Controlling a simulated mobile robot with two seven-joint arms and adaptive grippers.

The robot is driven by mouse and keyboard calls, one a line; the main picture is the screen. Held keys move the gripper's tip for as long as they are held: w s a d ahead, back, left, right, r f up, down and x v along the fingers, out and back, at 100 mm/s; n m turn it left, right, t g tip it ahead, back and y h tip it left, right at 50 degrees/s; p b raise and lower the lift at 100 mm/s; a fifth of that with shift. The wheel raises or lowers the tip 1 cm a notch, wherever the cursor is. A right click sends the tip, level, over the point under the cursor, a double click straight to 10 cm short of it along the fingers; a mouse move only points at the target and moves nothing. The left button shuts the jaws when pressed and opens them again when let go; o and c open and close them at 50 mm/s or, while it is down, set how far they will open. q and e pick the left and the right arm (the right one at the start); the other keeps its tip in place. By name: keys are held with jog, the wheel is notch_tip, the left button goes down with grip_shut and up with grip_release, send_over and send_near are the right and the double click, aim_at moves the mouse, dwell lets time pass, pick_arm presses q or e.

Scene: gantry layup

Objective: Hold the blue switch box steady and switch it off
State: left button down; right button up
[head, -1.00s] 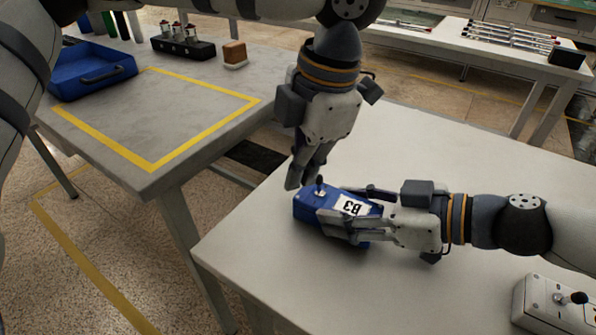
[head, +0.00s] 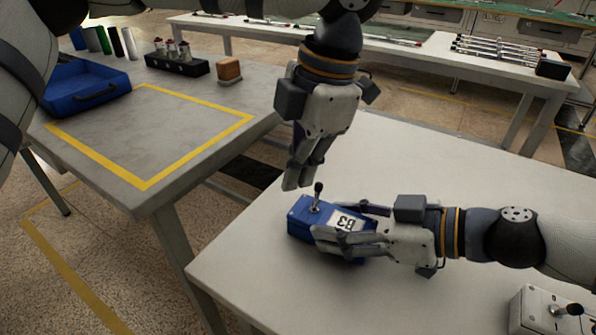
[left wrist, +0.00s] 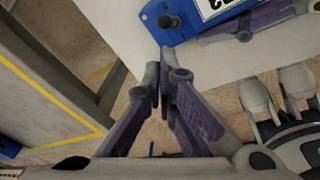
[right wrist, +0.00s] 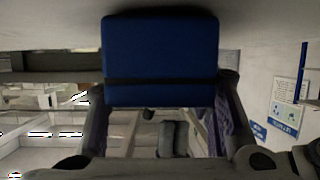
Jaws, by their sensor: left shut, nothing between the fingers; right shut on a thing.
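The blue switch box (head: 300,228) with a white B3 label lies on the near pale table. Its dark-knobbed lever (head: 317,197) rises from the end away from my right arm; knob and box also show in the left wrist view (left wrist: 168,21). My right gripper (head: 333,220) is shut on the box, a finger along each side. In the right wrist view the box's blue end face (right wrist: 160,55) fills the space between the fingers. My left gripper (head: 292,184) is shut and empty, fingers pointing down, just left of the lever and seemingly apart from it.
A pale switch box with a black-knobbed lever (head: 570,311) stands at the table's lower right. On the left table are a yellow-taped rectangle (head: 195,163), a blue tray (head: 88,88), a black holder (head: 177,66) and a brown block (head: 229,69). The near table is clear behind the box.

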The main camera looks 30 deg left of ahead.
pick_arm(q)
jog(key=shift+s+a+r, duration=0.15)
jog(key=shift+s+a, duration=0.1)
jog(key=shift+s, duration=0.1)
jog(key=w+r, duration=0.3)
jog(key=r, duration=0.5)
jog(key=shift+w+r, duration=0.35)
pick_arm(e)
jog(key=o, duration=1.4)
jog(key=shift+c, duration=0.2)
